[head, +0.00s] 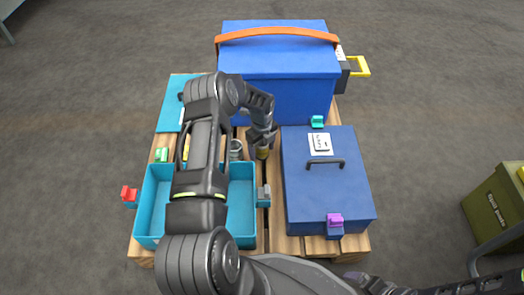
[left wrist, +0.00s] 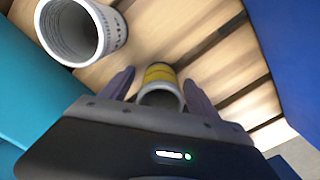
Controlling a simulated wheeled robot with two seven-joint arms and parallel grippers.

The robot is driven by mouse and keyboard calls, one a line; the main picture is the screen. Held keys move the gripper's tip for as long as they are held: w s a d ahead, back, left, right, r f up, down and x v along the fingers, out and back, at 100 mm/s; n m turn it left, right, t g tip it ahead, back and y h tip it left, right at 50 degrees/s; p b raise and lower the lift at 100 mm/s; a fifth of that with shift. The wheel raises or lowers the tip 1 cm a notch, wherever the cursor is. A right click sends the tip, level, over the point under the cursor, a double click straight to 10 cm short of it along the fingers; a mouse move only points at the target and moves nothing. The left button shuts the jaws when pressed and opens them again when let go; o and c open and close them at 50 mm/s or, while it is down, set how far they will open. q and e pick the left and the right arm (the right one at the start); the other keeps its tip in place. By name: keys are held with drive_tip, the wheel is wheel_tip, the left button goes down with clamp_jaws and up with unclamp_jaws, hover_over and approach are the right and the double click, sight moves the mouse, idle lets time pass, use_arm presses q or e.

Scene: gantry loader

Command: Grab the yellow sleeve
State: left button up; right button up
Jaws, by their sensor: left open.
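The yellow sleeve (head: 262,153) stands on the wooden pallet, between the open teal bin and the closed blue box. In the left wrist view it is a short hollow tube with a yellow band (left wrist: 159,73) and a grey rim facing the camera. My left gripper (head: 262,137) is over it, open, with one finger on each side of the sleeve in the left wrist view (left wrist: 158,83). Whether the fingers touch it cannot be told. Dark parts at the bottom right edge of the head view seem to be my right arm; its jaws cannot be made out.
A grey sleeve (head: 236,150) stands close to the left of the yellow one. The teal bin (head: 147,205) is at left, partly behind my arm. The blue lidded box (head: 330,190) is at right, and a large blue case (head: 280,65) stands behind.

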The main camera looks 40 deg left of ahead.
use_arm(q)
drive_tip(key=shift+c, duration=0.2)
idle(0.3)
clamp_jaws()
idle(0.6)
